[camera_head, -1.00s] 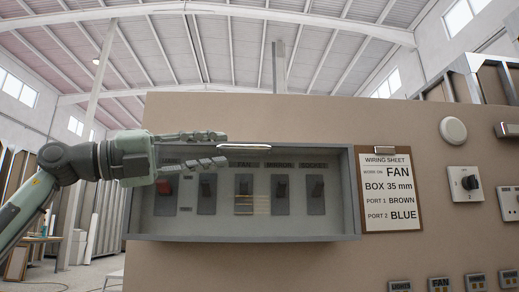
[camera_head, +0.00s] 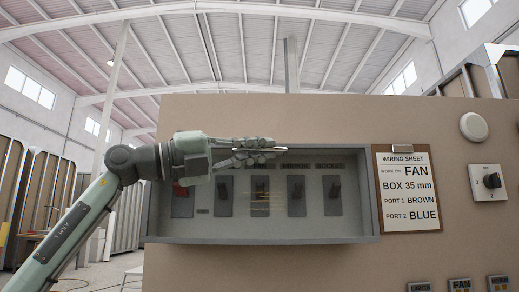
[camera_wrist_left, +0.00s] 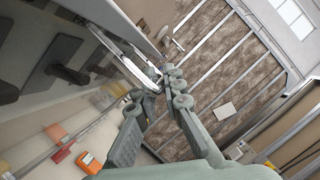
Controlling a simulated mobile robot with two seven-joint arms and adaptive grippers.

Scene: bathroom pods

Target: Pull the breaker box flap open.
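The breaker box (camera_head: 152,225) is a grey box on the tan panel, with a row of dark switches and one red switch inside. Its clear flap covers the front and looks closed. A bright bar handle (camera_head: 280,149) runs along the flap's top edge; the handle also shows in the left wrist view (camera_wrist_left: 136,72). My left gripper (camera_head: 262,151) reaches in from the left, its fingers above and below the handle's left part. The fingers (camera_wrist_left: 158,92) are close together and look shut on the handle; the contact itself is partly hidden. My right gripper is not in view.
A wiring sheet (camera_head: 405,190) on a clipboard hangs just right of the box. Farther right are a rotary switch (camera_head: 490,181) and a round white fixture (camera_head: 473,127). Labelled modules (camera_head: 460,285) sit low at the right. Space above the panel is open.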

